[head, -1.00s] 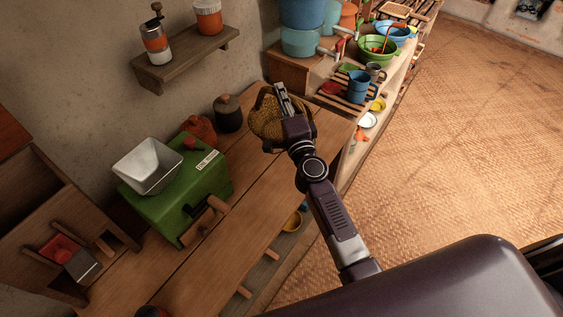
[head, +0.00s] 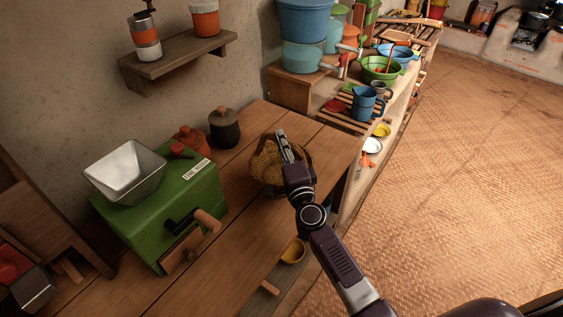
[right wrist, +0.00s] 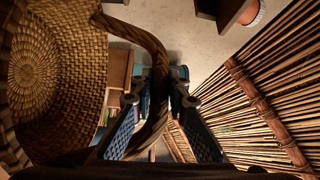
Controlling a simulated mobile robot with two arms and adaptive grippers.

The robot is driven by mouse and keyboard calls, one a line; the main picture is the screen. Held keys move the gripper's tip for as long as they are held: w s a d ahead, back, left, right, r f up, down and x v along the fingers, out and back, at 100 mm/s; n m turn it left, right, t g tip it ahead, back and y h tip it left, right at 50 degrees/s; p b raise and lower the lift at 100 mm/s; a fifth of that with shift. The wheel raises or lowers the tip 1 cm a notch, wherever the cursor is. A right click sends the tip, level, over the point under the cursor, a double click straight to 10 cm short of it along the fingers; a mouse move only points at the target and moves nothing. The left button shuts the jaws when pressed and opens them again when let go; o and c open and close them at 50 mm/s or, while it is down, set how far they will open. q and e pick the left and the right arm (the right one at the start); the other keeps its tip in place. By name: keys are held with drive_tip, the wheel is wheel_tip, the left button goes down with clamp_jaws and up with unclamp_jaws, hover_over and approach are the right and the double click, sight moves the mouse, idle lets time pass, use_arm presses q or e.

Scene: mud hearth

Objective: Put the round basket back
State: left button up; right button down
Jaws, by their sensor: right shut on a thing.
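The round basket (head: 262,170) is woven and golden brown, over the wooden counter (head: 235,265), right of the dark lidded jar. My right gripper (head: 284,150) is shut on its looped handle. In the right wrist view the handle (right wrist: 158,75) passes between the two fingers of the gripper (right wrist: 157,125), and the basket's woven inside (right wrist: 55,75) fills the left side. I cannot tell whether the basket's bottom touches the counter. My left gripper is not in view.
A green mill (head: 165,210) with a metal hopper (head: 125,172) stands left on the counter. The dark jar (head: 224,130) and an orange pot (head: 190,140) stand behind. Bare counter lies in front of the basket.

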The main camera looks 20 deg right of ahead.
drive_tip(key=shift+f+b, duration=1.6)
drive_tip(key=shift+f, duration=0.65)
drive_tip(key=shift+f, duration=0.15)
drive_tip(key=c, duration=1.9)
unclamp_jaws()
drive_tip(key=s, duration=1.2)
drive_tip(key=shift+a+f, duration=0.2)
drive_tip(key=shift+f, duration=0.2)
